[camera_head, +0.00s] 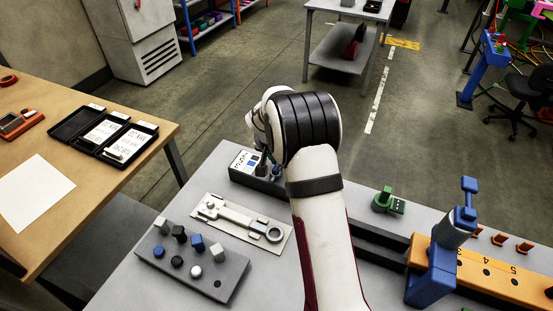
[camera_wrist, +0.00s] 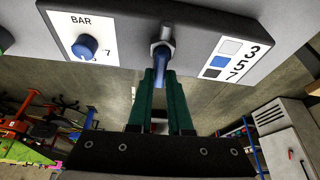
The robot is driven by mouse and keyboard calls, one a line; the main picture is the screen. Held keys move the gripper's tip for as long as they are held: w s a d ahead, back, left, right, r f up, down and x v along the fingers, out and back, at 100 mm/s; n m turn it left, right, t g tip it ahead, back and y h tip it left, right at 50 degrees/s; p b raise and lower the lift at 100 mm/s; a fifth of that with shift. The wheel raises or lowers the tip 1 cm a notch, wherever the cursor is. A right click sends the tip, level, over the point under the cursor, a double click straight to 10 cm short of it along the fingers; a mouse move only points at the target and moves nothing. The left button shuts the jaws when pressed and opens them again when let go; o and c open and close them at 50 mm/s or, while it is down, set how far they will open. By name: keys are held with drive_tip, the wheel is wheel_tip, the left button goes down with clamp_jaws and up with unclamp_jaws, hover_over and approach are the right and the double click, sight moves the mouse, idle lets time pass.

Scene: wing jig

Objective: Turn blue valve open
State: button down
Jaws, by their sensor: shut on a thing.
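The blue valve handle (camera_wrist: 159,70) shows in the wrist view, below a metal fitting (camera_wrist: 162,44) on the grey control box (camera_wrist: 130,64). My gripper (camera_wrist: 159,78) has green fingers, one on each side of the handle, and is shut on it. The handle points from the fitting toward my gripper. A blue BAR knob (camera_wrist: 84,46) sits on a white label to the left. A label with 3, 5 and 7 (camera_wrist: 231,58) is on the right. In the head view the box (camera_head: 257,183) is partly behind my arm, and the gripper is hidden.
A plate with a wrench-like part (camera_head: 243,222) and a grey block with several pegs (camera_head: 190,262) lie left of my arm. A green part (camera_head: 387,201) and an orange jig with a blue clamp (camera_head: 433,283) are on the right. A wooden table (camera_head: 90,205) stands at left.

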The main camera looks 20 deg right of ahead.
drive_tip(key=shift+s+m, duration=0.1)
drive_tip(key=shift+m, duration=0.4)
drive_tip(key=c, duration=0.8)
unclamp_jaws()
drive_tip(key=shift+c, duration=0.2)
drive_tip(key=v, duration=1.5)
drive_tip(key=shift+a+r, duration=0.25)
drive_tip(key=shift+r, duration=0.15)
